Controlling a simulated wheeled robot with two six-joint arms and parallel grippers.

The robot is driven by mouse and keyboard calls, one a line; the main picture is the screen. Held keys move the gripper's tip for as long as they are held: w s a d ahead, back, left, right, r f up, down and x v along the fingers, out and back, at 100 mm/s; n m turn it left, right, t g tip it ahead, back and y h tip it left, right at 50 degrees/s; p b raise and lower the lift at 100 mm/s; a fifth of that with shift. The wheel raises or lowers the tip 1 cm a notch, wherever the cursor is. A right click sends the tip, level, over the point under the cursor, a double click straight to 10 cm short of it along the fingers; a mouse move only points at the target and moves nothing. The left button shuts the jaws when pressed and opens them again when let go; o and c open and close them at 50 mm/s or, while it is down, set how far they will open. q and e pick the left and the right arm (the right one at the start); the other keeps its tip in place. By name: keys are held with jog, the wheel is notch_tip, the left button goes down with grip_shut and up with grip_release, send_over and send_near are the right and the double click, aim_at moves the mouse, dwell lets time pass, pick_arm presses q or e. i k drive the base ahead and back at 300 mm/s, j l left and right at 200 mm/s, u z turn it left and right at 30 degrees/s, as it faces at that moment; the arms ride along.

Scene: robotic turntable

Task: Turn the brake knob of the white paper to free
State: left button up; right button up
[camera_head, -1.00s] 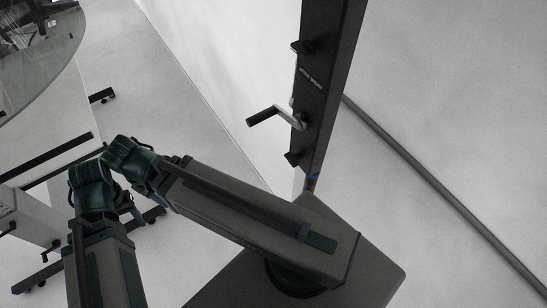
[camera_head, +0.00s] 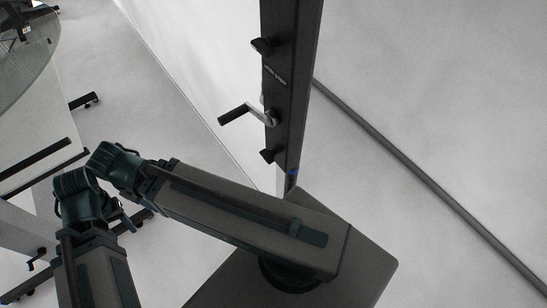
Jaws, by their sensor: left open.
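A black upright post (camera_head: 291,90) stands right of top centre, with a small light label (camera_head: 275,76) too small to read surely. A dark knob (camera_head: 263,46) sticks out left near its top. Below it is a crank with a dark handle (camera_head: 234,115) pointing left. A lower dark knob (camera_head: 267,155) sits near the post's foot. I cannot tell which knob is the brake. White paper-like sheet (camera_head: 205,50) spreads behind, left of the post. My arm is folded at lower left, well apart from the knobs; I see no gripper fingers on it.
A round glass table (camera_head: 25,60) is at top left. Stand feet with castors (camera_head: 85,100) and a white stand part (camera_head: 20,232) are on the left. A grey rail (camera_head: 420,180) runs along the floor at right.

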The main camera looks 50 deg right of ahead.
aim_at(268, 155)
jog(key=k+l+z, duration=0.15)
jog(key=k+l, duration=0.15)
jog(key=k+l+z, duration=0.15)
jog(key=k+l, duration=0.15)
jog(key=l, duration=0.15)
jog(key=k+l+z, duration=0.1)
jog(key=k+l, duration=0.2)
jog(key=l, duration=0.15)
